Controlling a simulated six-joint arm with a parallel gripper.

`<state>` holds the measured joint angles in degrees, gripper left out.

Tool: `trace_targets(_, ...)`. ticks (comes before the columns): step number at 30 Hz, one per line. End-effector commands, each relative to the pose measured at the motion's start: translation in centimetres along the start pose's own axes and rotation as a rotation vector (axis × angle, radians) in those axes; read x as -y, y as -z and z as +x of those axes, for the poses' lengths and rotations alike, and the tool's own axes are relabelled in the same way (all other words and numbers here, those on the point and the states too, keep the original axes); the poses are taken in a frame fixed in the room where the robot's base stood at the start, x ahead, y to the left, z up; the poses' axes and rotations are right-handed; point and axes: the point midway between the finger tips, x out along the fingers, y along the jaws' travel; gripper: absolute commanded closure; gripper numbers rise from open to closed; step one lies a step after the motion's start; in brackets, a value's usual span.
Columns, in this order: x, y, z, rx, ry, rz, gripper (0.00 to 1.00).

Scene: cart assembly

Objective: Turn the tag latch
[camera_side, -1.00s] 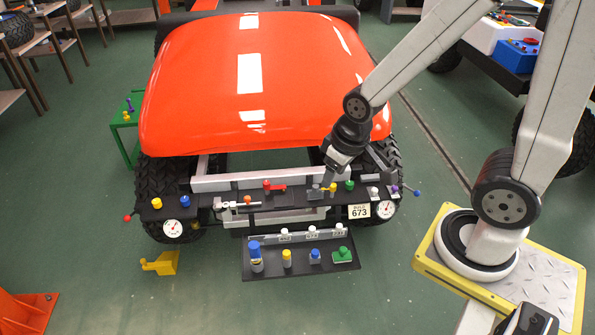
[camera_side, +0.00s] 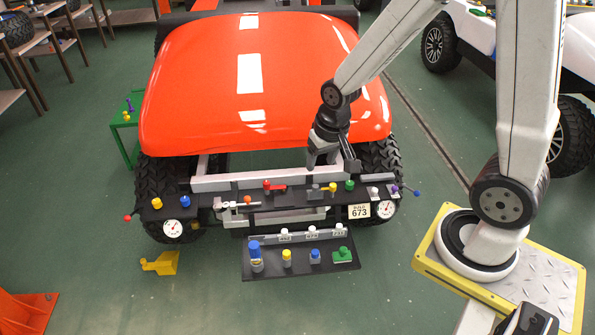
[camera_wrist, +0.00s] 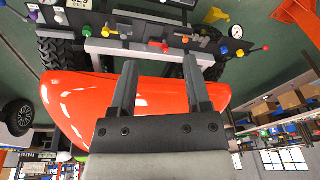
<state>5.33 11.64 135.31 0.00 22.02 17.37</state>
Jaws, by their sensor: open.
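A build tag (camera_side: 359,211) numbered 673 sits on the right part of the cart's black front panel. Near it are a yellow knob (camera_side: 332,187), a green knob (camera_side: 349,185) and a small pale fitting (camera_side: 373,192); I cannot tell which one is the tag latch. In the wrist view, upside down, the tag (camera_wrist: 79,4), yellow knob (camera_wrist: 106,31) and green knob (camera_wrist: 84,29) show near the top left. My gripper (camera_side: 331,160) is open and empty, above and behind the panel, apart from the knobs. Its two fingers (camera_wrist: 161,64) are spread in the wrist view.
The red hood (camera_side: 200,90) lies behind my gripper. The panel also holds a red lever (camera_side: 272,186), a blue knob (camera_side: 185,202) and gauges (camera_side: 173,228). A lower black tray (camera_side: 300,266) with several coloured pegs is in front. Floor in front is mostly clear.

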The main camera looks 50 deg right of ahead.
Motion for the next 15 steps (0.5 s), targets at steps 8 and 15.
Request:
trace_targets(8, -2.5, 5.6, 4.1, 0.034, -0.037, 0.424, 0.38)
trace_targets(15, -5.6, 9.5, 8.3, 0.052, -0.072, 0.787, 0.38)
